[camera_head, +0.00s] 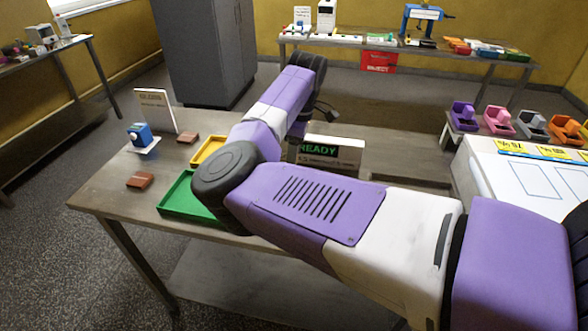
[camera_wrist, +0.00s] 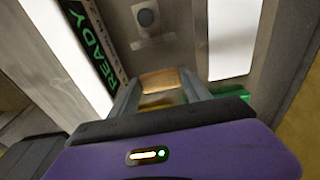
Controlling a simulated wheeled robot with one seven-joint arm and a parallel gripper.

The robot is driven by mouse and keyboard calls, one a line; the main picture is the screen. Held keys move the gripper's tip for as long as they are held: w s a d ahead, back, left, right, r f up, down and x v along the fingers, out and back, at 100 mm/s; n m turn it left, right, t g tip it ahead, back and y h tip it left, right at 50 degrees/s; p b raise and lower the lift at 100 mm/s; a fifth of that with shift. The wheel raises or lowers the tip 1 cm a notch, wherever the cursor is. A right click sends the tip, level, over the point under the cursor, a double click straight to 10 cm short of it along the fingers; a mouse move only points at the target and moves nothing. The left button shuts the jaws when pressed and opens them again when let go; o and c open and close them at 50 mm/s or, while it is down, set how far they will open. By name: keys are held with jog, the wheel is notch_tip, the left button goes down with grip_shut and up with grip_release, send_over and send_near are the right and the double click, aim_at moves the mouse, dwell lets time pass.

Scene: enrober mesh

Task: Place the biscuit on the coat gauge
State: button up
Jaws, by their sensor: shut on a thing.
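In the wrist view my gripper (camera_wrist: 160,88) is shut on a tan block, which I take for the biscuit (camera_wrist: 159,78). Its lower part is hidden between the fingers. Beyond the fingertips is a grey surface with a round dark disc (camera_wrist: 146,17), apart from the biscuit. A panel lit green with READY (camera_wrist: 92,45) stands to the left of the fingers. In the head view the READY panel (camera_head: 322,150) is on the table behind my arm, and my arm hides the biscuit. I cannot tell for sure which thing is the coat gauge.
On the table (camera_head: 115,205) are a green tray (camera_head: 180,205), a yellow tray (camera_head: 208,150), brown blocks (camera_head: 140,180) and a blue device (camera_head: 140,134) by a sign. Several coloured holders (camera_head: 500,120) stand at the right. The table's left front corner is clear.

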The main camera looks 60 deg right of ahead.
jog(key=shift+f, duration=2.85)
jog(key=shift+f, duration=0.15)
jog(key=o, duration=1)
jog(key=r, duration=0.4)
jog(key=s+r, duration=0.1)
jog(key=r, duration=0.7)
jog(key=shift+s+d+r+b, duration=0.15)
jog(key=shift+d+b, duration=0.05)
jog(key=shift+b, duration=0.2)
